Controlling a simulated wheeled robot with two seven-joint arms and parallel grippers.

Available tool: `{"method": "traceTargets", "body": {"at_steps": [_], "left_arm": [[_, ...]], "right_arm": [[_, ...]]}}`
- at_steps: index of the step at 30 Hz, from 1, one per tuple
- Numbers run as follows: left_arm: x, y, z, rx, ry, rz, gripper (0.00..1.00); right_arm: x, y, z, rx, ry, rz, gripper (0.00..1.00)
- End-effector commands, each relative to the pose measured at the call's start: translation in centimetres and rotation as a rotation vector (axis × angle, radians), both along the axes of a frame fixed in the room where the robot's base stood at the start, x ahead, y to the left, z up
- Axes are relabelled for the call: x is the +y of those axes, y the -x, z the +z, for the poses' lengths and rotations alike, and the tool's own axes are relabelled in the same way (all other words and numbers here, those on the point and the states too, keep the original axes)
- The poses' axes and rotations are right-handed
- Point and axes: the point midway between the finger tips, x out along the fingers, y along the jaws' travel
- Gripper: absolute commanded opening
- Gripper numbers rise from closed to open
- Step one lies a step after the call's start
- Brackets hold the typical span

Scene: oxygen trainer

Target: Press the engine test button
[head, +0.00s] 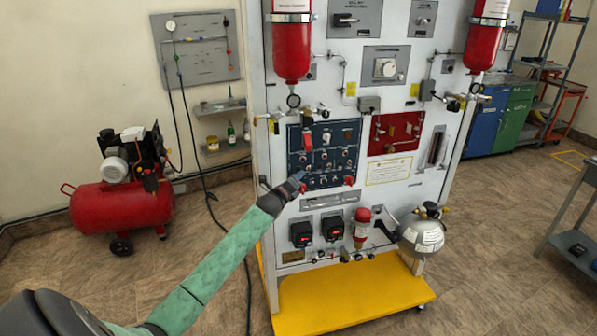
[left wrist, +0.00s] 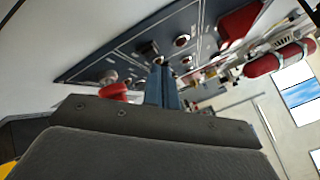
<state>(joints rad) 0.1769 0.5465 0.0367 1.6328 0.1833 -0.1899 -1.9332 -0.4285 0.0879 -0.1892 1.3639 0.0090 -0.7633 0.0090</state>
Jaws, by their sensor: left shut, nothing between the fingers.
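The dark blue control panel (head: 294,140) is on the white upright trainer board and carries several small knobs, buttons and switches. Its labels are too small to read, so I cannot tell which one is the engine test button. My left gripper (head: 299,180) is shut and empty at the panel's lower left corner. In the left wrist view the closed fingers (left wrist: 161,85) point at the panel (left wrist: 110,58), close to several round buttons (left wrist: 182,41). A red handle (left wrist: 115,90) is just left of the fingers. I cannot tell whether the fingertips touch anything. My right gripper is out of view.
A red panel (head: 396,132) is right of the blue one. Below are two black gauges (head: 302,234), a red-topped filter (head: 362,226) and a silver tank (head: 421,236). The trainer has a yellow base (head: 345,300). A red compressor (head: 122,203) stands at left on open floor.

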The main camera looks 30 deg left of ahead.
Motion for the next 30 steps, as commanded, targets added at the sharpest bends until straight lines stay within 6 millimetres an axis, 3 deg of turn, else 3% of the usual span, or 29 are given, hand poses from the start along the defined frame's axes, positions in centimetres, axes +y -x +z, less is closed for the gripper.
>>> {"method": "traceTargets", "body": {"at_steps": [30], "left_arm": [[0.64, -0.54, 0.06, 0.0, 0.0, 0.0, 0.0]], "right_arm": [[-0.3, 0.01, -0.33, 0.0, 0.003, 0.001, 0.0]]}}
